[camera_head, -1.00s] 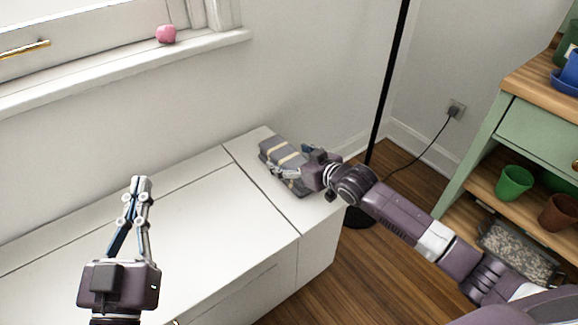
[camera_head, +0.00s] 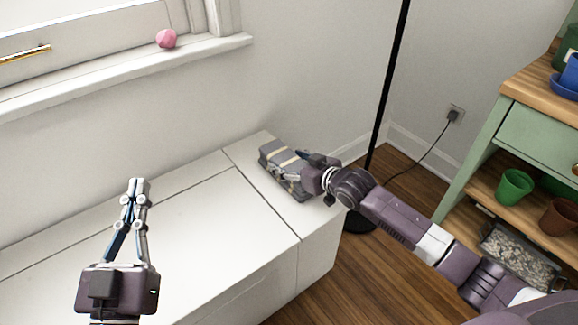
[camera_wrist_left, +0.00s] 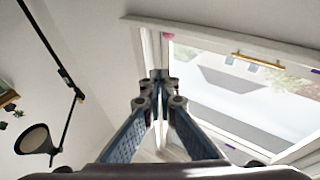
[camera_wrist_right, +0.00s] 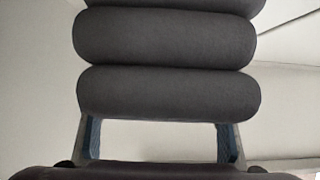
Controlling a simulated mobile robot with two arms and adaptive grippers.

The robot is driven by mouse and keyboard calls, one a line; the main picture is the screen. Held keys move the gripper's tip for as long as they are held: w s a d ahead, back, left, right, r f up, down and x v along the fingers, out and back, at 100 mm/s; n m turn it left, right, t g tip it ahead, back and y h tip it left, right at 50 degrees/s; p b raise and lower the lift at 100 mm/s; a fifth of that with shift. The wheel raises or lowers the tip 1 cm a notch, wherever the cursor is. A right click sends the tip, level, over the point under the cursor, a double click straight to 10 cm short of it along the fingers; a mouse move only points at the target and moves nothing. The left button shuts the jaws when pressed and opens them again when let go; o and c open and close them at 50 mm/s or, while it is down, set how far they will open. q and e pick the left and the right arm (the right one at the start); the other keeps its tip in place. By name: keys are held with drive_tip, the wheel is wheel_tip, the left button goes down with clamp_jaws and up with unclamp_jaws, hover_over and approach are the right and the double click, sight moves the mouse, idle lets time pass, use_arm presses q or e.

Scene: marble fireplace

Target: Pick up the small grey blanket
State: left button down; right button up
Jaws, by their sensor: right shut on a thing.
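The small grey blanket (camera_head: 276,155) is a folded or rolled dark grey bundle with pale bands, at the far right end of the white cabinet top. My right gripper (camera_head: 288,173) is shut on it, reaching in from the right. In the right wrist view the blanket (camera_wrist_right: 165,45) shows as thick grey rolls, with my finger bases on either side below them; the fingertips are hidden. I cannot tell whether the blanket is clear of the cabinet. My left gripper (camera_head: 139,184) is shut and empty above the cabinet's left part; its tips also meet in the left wrist view (camera_wrist_left: 160,78).
The white cabinet top (camera_head: 215,210) is clear between my grippers. A black lamp pole (camera_head: 388,90) stands just behind my right arm. A green shelf (camera_head: 470,165) with pots is at the right. A pink object (camera_head: 166,38) sits on the windowsill (camera_head: 110,76).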

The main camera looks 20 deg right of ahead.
sight(289, 159)
drive_tip(key=shift+r, duration=0.2)
